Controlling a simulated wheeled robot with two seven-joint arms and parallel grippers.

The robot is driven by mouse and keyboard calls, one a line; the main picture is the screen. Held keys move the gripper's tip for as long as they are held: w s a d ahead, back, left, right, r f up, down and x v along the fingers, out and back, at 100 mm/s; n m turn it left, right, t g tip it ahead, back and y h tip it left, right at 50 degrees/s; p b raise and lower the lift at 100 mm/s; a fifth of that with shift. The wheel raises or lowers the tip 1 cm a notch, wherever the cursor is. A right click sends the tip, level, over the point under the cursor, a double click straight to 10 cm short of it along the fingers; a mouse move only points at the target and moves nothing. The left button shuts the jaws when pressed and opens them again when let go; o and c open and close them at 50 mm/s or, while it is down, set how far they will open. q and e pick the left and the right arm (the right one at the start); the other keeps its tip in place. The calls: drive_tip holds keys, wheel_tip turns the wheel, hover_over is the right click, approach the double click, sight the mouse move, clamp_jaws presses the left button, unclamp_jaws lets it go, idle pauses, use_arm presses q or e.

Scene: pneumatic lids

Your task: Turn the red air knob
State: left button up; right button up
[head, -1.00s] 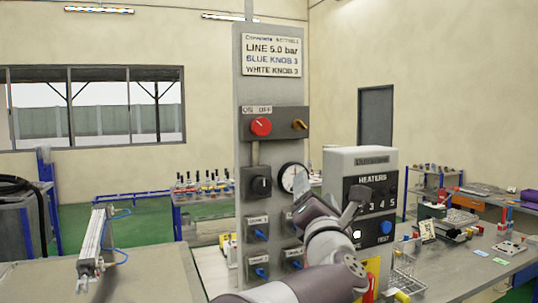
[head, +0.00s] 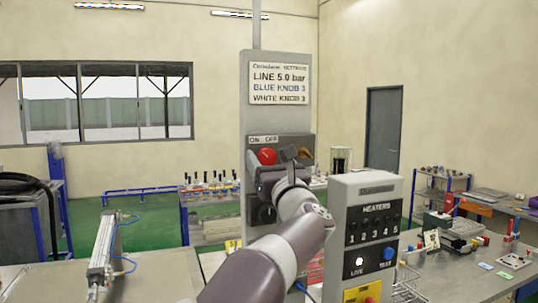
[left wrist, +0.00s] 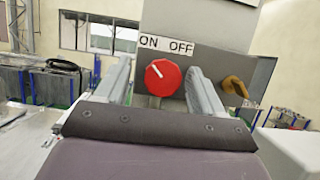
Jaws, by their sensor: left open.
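The red air knob (head: 267,156) is on a grey box high on the upright panel (head: 246,110), below an ON/OFF label (head: 263,140). In the left wrist view the red knob (left wrist: 163,77) shows whole, its white pointer slanting up and left, under the ON/OFF label (left wrist: 166,46). My left gripper (head: 283,162) is raised in front of the box and hides part of it in the head view. It is open; in the left wrist view its fingers stand on either side of the knob, with gaps visible. Whether the fingertips reach the knob's depth is unclear. My right gripper is not in view.
A brass lever (left wrist: 235,87) sits right of the knob, near my right-hand finger. A heater box (head: 365,230) stands right of my forearm. A pneumatic cylinder (head: 104,245) lies on the left bench.

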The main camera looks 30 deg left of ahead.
use_arm(q)
drive_tip(key=shift+w+d, duration=0.15)
drive_tip(key=c, duration=1.1)
drive_tip(key=shift+o, duration=0.2)
